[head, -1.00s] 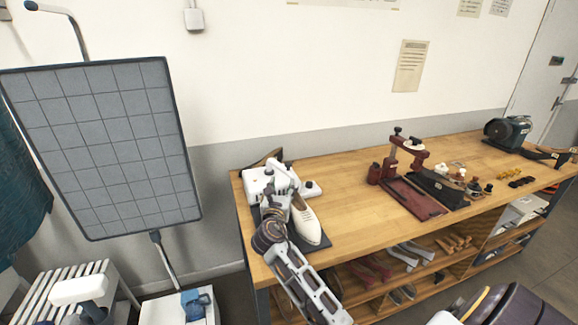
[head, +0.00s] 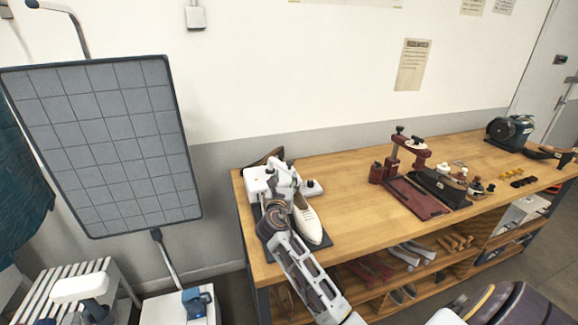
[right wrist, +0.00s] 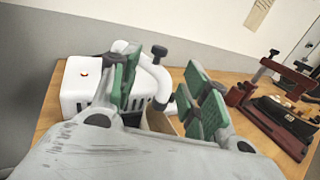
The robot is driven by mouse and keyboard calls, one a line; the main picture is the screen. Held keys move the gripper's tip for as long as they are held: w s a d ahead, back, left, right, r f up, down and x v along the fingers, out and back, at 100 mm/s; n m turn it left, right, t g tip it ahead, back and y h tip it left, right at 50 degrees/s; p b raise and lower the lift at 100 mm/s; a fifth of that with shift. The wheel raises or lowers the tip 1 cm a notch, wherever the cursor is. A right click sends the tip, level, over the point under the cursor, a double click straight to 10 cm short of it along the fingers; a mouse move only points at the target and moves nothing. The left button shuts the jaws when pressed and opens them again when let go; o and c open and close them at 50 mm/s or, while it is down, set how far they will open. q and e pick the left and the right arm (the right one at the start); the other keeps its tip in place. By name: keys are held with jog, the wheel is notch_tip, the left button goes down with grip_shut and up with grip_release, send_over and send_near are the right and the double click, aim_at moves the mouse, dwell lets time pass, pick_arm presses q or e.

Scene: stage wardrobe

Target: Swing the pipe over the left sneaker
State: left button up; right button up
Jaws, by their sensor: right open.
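The white machine (head: 258,182) stands at the left end of the wooden bench, and its box also shows in the right wrist view (right wrist: 82,88). Its curved white pipe (right wrist: 157,76) rises beside the box, with a dark knob near it. A cream shoe (head: 309,223) lies on a dark mat (head: 322,243) in front of the machine. Any second shoe is hidden behind my right arm. My right gripper (head: 281,184) is open at the machine; in the right wrist view its green-padded fingers (right wrist: 166,92) stand on either side of the pipe. I cannot tell whether they touch it. My left gripper is out of view.
A dark red press (head: 420,200) with small bottles stands mid-bench, and a dark grinder (head: 509,130) at the far right. Bare bench top (head: 350,172) lies between machine and press. A gridded grey panel (head: 105,145) stands at the left.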

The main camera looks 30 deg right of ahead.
aim_at(289, 165)
jog(key=shift+x, duration=5.35)
grip_shut()
